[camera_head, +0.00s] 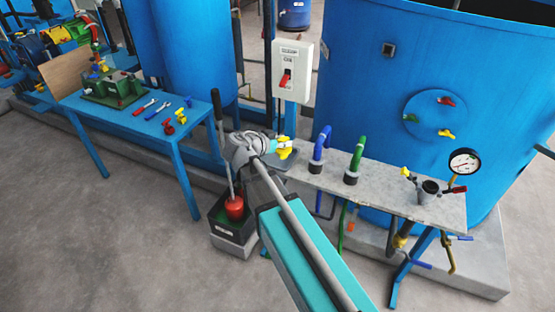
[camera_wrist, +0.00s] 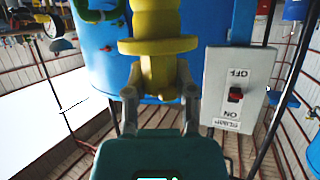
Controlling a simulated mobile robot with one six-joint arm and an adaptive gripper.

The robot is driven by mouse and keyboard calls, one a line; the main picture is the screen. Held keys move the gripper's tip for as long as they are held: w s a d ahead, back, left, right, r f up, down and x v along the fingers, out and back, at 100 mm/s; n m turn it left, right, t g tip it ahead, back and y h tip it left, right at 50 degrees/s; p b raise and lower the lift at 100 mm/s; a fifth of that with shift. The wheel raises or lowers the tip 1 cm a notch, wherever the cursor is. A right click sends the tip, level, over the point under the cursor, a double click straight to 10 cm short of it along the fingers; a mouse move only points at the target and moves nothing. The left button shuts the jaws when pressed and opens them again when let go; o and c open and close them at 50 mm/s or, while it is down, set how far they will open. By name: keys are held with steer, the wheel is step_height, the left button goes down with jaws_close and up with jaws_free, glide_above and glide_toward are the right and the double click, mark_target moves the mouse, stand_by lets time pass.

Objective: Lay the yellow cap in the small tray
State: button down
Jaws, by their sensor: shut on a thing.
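The yellow cap (camera_head: 286,147) is held at the end of my arm, above the left end of the grey bench. In the wrist view the yellow cap (camera_wrist: 157,45) fills the upper middle, with a wide flange and a narrower stem. My gripper (camera_head: 274,145) is shut on it; in the wrist view the two fingers of my gripper (camera_wrist: 159,90) press the stem from both sides. A dark grey flat piece, seemingly the small tray (camera_head: 288,162), shows just below the cap on the bench. It is partly hidden by my gripper, and its inside is not clear.
Blue and green bent pipes (camera_head: 357,157) rise from the bench (camera_head: 395,182) right of the cap. A pressure gauge (camera_head: 464,162) stands at its right end. A white switch box (camera_head: 291,72) is behind. A blue table (camera_head: 140,118) with tools stands left.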

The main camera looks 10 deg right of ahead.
steer(key=shift+w, duration=0.1)
steer(key=w+f+b, duration=0.9)
steer(key=w, duration=0.4)
steer(key=shift+d, duration=0.2)
steer(key=shift+w+f+b, duration=0.5)
steer(key=shift+f+b, duration=0.15)
steer(key=shift+b, duration=0.05)
steer(key=shift+s+f+b, duration=0.1)
steer(key=shift+f+b, duration=1.25)
